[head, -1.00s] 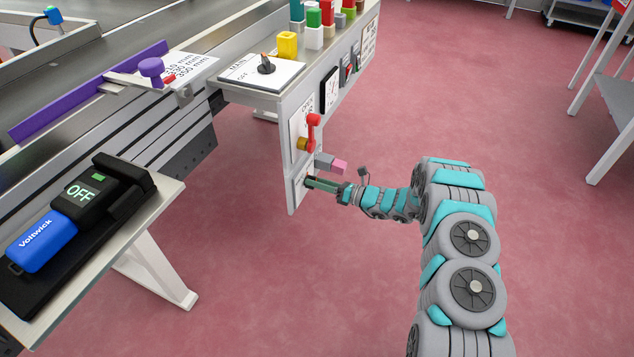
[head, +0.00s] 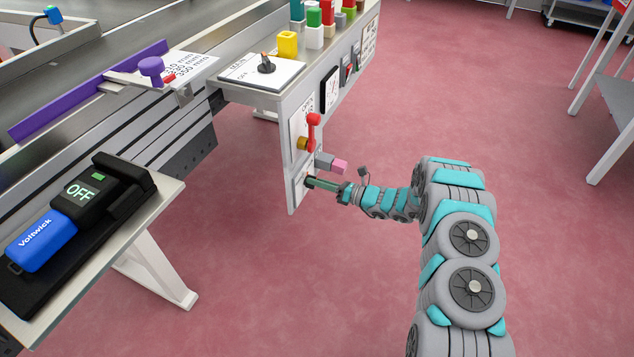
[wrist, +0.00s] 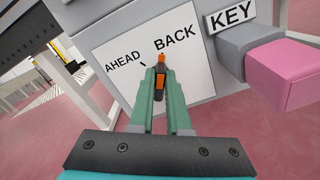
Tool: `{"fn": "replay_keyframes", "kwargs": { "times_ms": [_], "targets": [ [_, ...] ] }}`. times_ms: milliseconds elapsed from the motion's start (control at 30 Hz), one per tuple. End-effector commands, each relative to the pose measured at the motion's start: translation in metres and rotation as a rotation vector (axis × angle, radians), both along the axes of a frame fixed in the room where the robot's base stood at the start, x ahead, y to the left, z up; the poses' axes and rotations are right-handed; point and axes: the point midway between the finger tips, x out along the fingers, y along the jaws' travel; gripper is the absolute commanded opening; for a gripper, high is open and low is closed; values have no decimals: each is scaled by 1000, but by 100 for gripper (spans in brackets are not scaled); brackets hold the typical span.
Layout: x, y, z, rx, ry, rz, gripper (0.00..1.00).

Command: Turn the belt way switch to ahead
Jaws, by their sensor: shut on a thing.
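The belt way switch is an orange and black knob (wrist: 160,73) on a white plate (wrist: 114,44) lettered AHEAD on the left and BACK on the right. In the wrist view the knob's orange end leans slightly right of upright, toward BACK. My gripper (wrist: 159,84) is shut on the knob, with a green finger on each side. In the head view my gripper (head: 310,182) meets the lower front panel of the machine, and its fingers hide the knob there.
A grey block with a pink end (head: 338,167) juts out just above my gripper, beside a KEY label (wrist: 230,15). A red lever (head: 314,120) stands higher on the panel.

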Motion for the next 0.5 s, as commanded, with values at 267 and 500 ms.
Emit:
{"fn": "replay_keyframes", "kwargs": {
  "times_ms": [267,500],
  "targets": [
    [-1,2,-2,-45,-126,1,0],
    [-2,2,-2,-118,-328,0,0]
  ]
}}
